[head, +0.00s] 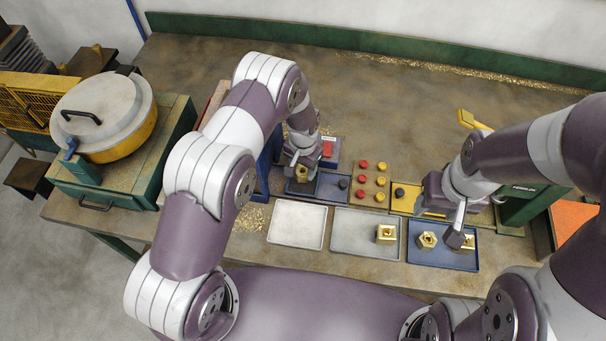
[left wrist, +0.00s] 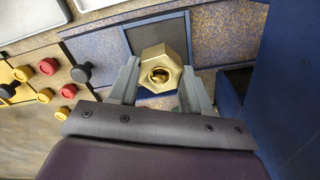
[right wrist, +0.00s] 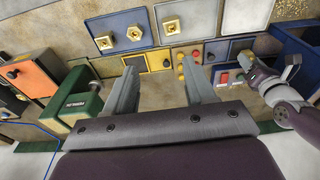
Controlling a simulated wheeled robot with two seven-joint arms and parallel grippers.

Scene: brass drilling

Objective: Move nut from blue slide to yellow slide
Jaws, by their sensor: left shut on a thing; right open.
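My left gripper (head: 300,176) is shut on a brass hex nut (left wrist: 160,70), at the left part of the blue slide (head: 328,187). In the left wrist view the nut sits between both fingers, over a dark square recess of the blue slide (left wrist: 205,48). I cannot tell whether the nut touches the slide. The yellow slide (head: 404,205) has a black knob and lies to the right, partly hidden by my right arm. My right gripper (right wrist: 155,88) is open and empty; the right wrist view shows the yellow slide (right wrist: 137,63) beyond its fingers.
Red and yellow buttons (head: 374,181) stand between the slides. In front lie an empty white tray (head: 298,224), a grey tray (head: 352,222) with a brass piece, and a blue tray (head: 438,262) with brass nuts. A blue bin wall (left wrist: 285,110) rises close beside my left gripper.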

